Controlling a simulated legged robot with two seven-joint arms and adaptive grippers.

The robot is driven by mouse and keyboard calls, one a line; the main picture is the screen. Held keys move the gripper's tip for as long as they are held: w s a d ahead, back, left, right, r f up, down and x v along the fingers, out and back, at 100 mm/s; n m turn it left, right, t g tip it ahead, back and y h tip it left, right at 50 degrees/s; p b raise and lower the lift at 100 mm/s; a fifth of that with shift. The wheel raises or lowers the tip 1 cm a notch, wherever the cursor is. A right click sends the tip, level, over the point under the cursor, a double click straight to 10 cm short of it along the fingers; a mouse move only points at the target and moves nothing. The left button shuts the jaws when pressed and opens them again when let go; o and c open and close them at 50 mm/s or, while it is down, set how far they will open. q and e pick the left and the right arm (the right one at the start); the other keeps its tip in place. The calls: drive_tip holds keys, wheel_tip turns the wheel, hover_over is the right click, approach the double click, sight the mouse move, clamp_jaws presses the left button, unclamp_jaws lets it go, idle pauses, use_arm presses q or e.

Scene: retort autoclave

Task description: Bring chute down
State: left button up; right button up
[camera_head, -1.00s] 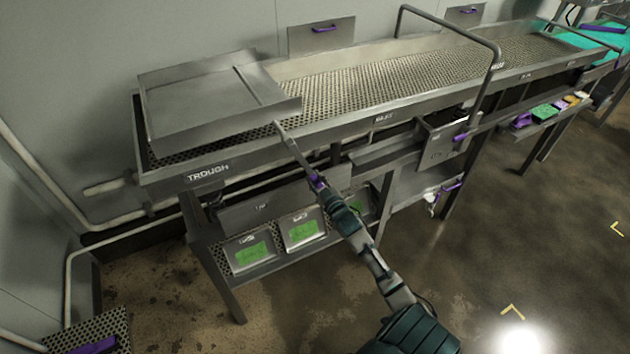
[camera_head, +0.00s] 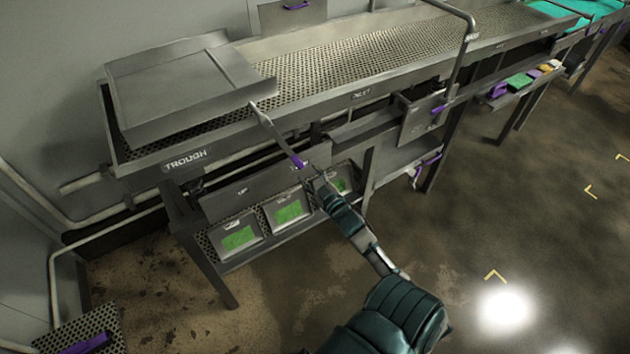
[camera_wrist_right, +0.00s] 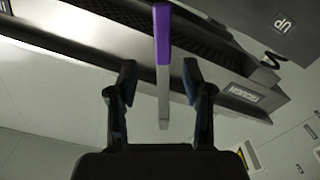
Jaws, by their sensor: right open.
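The chute (camera_head: 180,90) is a flat grey metal tray-like box. It lies over the left end of the perforated trough (camera_head: 360,50). A thin metal lever (camera_head: 265,122) slants from its front corner down towards me and ends in a purple grip (camera_head: 299,163). My right gripper (camera_head: 316,178) is open just below the grip. In the right wrist view, the lever's purple grip (camera_wrist_right: 162,35) and metal shaft show in line with the gap between the two spread fingers (camera_wrist_right: 158,82). I cannot tell how deep it sits between them. My left gripper is not in view.
A shelf under the trough holds several bins with green labels (camera_head: 289,211). A bent pipe rail (camera_head: 465,45) rises over the trough's middle. A perforated step (camera_head: 105,325) with a purple handle is at lower left. The floor (camera_head: 530,220) at right is clear.

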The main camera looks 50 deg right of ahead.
drive_tip(key=v, duration=0.3)
drive_tip(key=shift+d, duration=0.15)
drive_tip(key=shift+f, duration=0.1)
wheel_tip(320, 180, down, 23)
drive_tip(key=s+a+m+g+b, duration=0.1)
drive_tip(key=s+g, duration=0.1)
drive_tip(key=g, duration=0.2)
drive_tip(key=s+a+f+g+y+b, duration=0.1)
drive_tip(key=s+a+f+g, duration=0.2)
drive_tip(key=f, duration=0.6)
drive_tip(key=s+a+f+g+y, duration=0.1)
drive_tip(key=s+a+f, duration=0.3)
drive_tip(key=f, duration=0.6)
drive_tip(key=s+a+f+g, duration=0.2)
drive_tip(key=s+a+f, duration=0.3)
drive_tip(key=s, duration=0.5)
drive_tip(key=s+a+f+n+g+y+b, duration=0.1)
drive_tip(key=s+a+f+g, duration=0.2)
drive_tip(key=s+f, duration=0.6)
drive_tip(key=s+a+f+g+y+b, duration=0.1)
drive_tip(key=s+a+f+g, duration=0.2)
drive_tip(key=s+a+f, duration=0.4)
drive_tip(key=s+f, duration=0.1)
drive_tip(key=s, duration=0.4)
drive_tip(key=shift+a, duration=0.35)
